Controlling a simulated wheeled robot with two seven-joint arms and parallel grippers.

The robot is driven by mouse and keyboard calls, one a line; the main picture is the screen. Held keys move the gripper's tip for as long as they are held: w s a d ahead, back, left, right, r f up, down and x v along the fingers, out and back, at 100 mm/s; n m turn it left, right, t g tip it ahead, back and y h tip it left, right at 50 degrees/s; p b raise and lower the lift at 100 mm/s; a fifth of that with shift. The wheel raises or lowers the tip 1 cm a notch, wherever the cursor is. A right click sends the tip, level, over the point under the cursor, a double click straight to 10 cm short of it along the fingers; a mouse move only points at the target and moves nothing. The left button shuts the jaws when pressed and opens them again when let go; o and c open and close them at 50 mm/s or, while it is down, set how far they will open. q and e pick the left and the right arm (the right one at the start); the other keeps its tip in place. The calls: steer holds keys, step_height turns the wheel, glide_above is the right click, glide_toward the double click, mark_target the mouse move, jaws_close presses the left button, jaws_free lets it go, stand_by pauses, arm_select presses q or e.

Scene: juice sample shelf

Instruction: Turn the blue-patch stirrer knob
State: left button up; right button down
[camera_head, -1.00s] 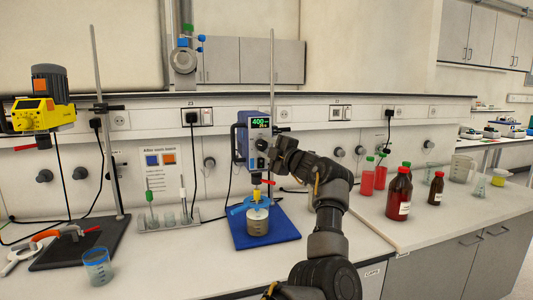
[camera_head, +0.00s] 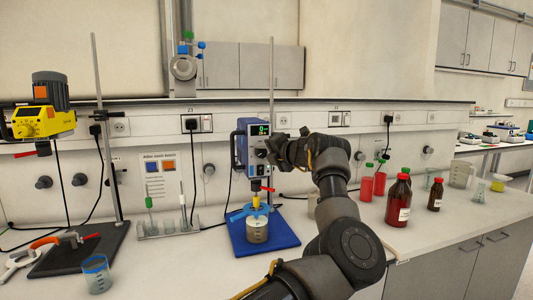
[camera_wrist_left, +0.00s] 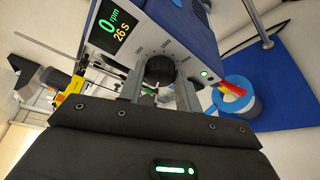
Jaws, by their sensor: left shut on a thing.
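The blue and white stirrer (camera_head: 252,147) is clamped on a rod over a blue base plate (camera_head: 287,238), at the middle of the bench. Its lit display reads 0 rpm and 26 s in the left wrist view (camera_wrist_left: 113,26). Its dark round knob (camera_wrist_left: 159,69) is below the scale on the front panel. My left gripper (camera_head: 270,150) reaches the front of this stirrer, and in the wrist view its fingers are shut on the two sides of the knob. The knob is hidden by the gripper in the head view. My right gripper is not in view.
A jar (camera_head: 257,230) with a blue ring around its top stands under the stirrer. A yellow stirrer (camera_head: 42,122) with an orange patch stands at left. A beaker (camera_head: 96,273) is at front left. Brown bottles (camera_head: 399,202) and red-filled bottles (camera_head: 366,184) stand to the right of my arm.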

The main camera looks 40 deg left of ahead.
arm_select(q)
steer(key=shift+n, duration=0.3)
stand_by(0.4)
steer(key=o, duration=1)
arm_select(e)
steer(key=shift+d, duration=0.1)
arm_select(q)
steer(key=b+v, duration=0.4)
steer(key=v, duration=0.6)
steer(key=shift+d+r+b, duration=0.2)
steer(key=shift+d+b, duration=0.15)
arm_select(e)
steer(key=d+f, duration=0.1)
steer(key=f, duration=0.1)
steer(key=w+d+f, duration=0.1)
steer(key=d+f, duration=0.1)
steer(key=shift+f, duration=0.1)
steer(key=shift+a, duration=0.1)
arm_select(q)
steer(key=shift+s, duration=0.1)
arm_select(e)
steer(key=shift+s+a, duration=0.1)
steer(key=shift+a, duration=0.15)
